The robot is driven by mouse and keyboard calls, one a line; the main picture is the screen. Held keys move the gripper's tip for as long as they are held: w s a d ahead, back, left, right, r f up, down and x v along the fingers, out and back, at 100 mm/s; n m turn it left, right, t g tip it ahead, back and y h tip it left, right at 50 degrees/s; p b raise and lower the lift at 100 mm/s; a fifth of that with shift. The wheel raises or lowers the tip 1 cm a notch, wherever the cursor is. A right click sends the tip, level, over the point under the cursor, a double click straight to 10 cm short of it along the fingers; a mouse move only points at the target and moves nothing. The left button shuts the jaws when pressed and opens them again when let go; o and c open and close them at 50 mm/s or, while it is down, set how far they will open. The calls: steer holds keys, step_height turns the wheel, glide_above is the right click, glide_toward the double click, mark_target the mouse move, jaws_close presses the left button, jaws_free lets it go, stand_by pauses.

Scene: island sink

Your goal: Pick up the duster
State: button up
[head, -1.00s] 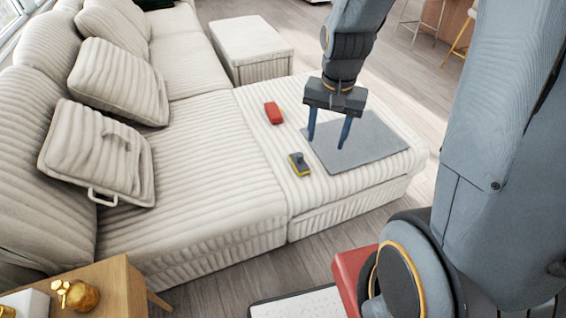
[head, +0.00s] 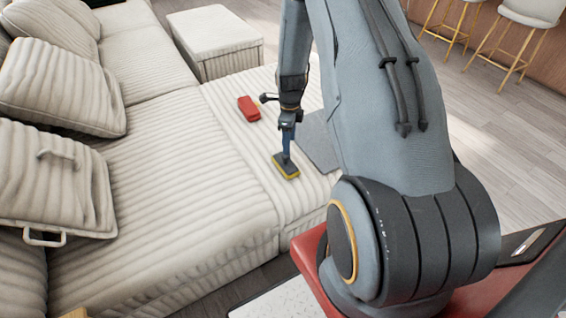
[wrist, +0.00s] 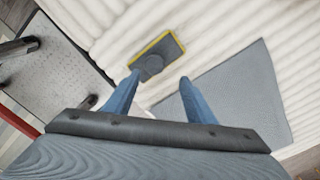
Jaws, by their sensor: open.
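The duster, a dark grey block with a yellow edge and a raised grip on top, lies on the chaise part of the cream sofa. It shows in the head view (head: 289,173) and in the wrist view (wrist: 170,46). My gripper (head: 286,157) points down right at the duster in the head view, its fingers overlapping it. In the wrist view my gripper (wrist: 160,78) is open, its two blue fingers apart. The duster's grip lies just beyond the fingertips, nearer the left finger; whether they touch cannot be told.
A red block (head: 248,108) lies on the chaise behind and left of the duster. A grey mat (head: 315,140) lies to the right, partly hidden by my arm. Cushions (head: 58,85) lean on the left. An ottoman (head: 215,42) stands behind. The seat left of the duster is clear.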

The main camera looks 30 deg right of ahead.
mark_target(285, 161)
steer(key=f, duration=0.2)
steer(key=a+f, duration=0.1)
steer(key=f+p, duration=0.1)
steer(key=f, duration=0.1)
steer(key=shift+s+a+f, duration=0.1)
steer(key=shift+a+f, duration=0.2)
steer(key=shift+f, duration=0.5)
steer(key=shift+d, duration=0.1)
jaws_close()
